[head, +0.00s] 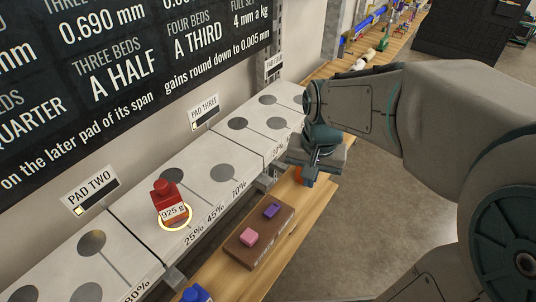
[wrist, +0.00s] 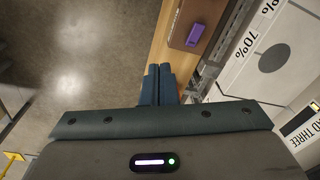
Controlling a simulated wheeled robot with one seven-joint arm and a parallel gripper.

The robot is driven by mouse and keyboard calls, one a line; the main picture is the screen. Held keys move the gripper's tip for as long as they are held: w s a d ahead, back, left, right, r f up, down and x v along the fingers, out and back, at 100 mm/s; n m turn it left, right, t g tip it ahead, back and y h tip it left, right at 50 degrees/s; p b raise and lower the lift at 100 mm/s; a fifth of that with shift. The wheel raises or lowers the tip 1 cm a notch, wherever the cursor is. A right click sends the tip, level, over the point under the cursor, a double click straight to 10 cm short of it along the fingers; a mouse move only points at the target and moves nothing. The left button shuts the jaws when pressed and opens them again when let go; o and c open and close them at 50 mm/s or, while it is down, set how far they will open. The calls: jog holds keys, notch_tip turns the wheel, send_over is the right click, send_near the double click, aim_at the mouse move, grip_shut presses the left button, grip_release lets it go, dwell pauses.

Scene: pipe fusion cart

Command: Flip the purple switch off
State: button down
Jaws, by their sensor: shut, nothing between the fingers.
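The purple switch (head: 272,211) sits on top of a brown box (head: 262,245) on the wooden ledge, beside a pink switch (head: 249,237). In the wrist view the purple switch (wrist: 195,35) lies ahead and to the right of the fingertips, on the edge of the brown box (wrist: 182,38). My gripper (wrist: 160,70) is shut and empty, its two dark teal fingers together. In the head view my gripper (head: 318,157) is to the upper right of the box, apart from it; its fingertips are hard to make out there.
A red 925 g weight (head: 164,190) stands on a white pad, inside a yellow ring. A blue object (head: 196,294) is at the near ledge end. An orange object (head: 299,176) shows beside my gripper. Open floor (head: 360,225) lies right of the ledge.

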aim_at(270, 212)
jog(key=w+a+f+m+g+y+p, duration=0.1)
jog(key=w+a+f+m+g+p, duration=0.1)
jog(key=w+a+f+m, duration=0.2)
jog(key=w+a, duration=0.2)
jog(key=w, duration=0.1)
jog(key=shift+w+a+f+g, duration=0.2)
jog(key=shift+w+f+g, duration=0.1)
jog(key=shift+w+g, duration=0.1)
jog(key=shift+s, duration=0.1)
jog(key=f, duration=0.4)
jog(key=s+a+f+p, duration=0.1)
jog(key=f, duration=0.4)
jog(key=s+f+p, duration=0.1)
jog(key=f, duration=0.3)
jog(key=shift+a+f, duration=0.3)
jog(key=shift+f, duration=0.05)
